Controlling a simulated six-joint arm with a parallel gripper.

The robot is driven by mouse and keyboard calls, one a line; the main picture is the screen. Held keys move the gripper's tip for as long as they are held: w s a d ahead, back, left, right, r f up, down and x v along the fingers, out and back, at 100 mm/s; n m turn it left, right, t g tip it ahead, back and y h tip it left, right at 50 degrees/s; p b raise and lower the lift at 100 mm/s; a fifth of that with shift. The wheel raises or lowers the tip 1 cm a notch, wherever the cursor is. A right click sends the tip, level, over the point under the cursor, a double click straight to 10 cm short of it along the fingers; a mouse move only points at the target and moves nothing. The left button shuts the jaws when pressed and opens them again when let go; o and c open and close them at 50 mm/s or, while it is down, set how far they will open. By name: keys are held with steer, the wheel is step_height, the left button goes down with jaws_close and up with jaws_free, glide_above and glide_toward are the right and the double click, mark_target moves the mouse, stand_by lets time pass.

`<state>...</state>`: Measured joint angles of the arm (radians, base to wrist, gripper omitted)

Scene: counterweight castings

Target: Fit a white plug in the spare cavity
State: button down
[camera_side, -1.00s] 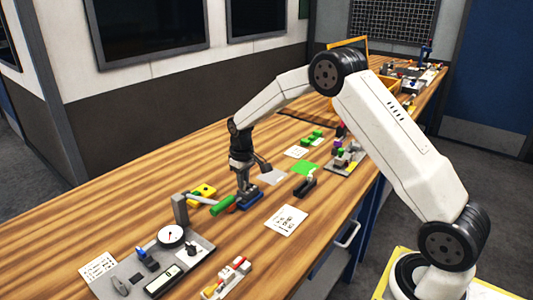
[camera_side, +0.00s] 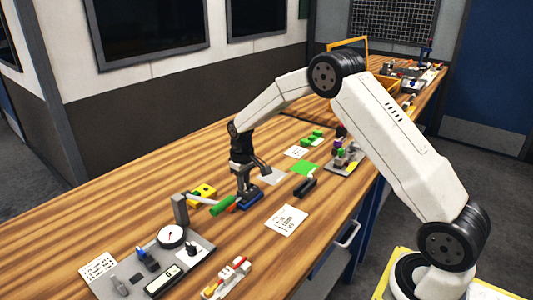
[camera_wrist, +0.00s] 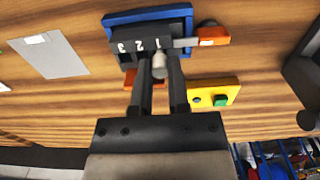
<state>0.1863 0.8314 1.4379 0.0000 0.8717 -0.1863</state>
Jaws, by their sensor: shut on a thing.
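My gripper (camera_wrist: 160,80) is shut on a pale, rounded white plug (camera_wrist: 159,66) in the wrist view. The plug sits at the near side of a dark grey block (camera_wrist: 125,32) marked 3, 2 and 1, close to the 1. The block stands on a blue base (camera_wrist: 112,19). In the side view my gripper (camera_side: 243,190) is low at the blue base (camera_side: 252,203), and the plug cannot be made out.
An orange piece (camera_wrist: 213,36) lies right of the block. A yellow box (camera_wrist: 228,86) with a green button is close to the right finger. A pale card (camera_wrist: 50,52) lies left. In the side view, a grey instrument plate (camera_side: 128,271) is in front; the table's left rear is clear.

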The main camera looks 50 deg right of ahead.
steer(key=shift+f, duration=0.35)
stand_by(0.4)
steer(key=c, duration=0.5)
jaws_free()
steer(key=shift+c, duration=0.2)
steer(key=shift+r, duration=0.15)
steer(key=shift+r, duration=3.35)
steer(key=shift+s, duration=0.1)
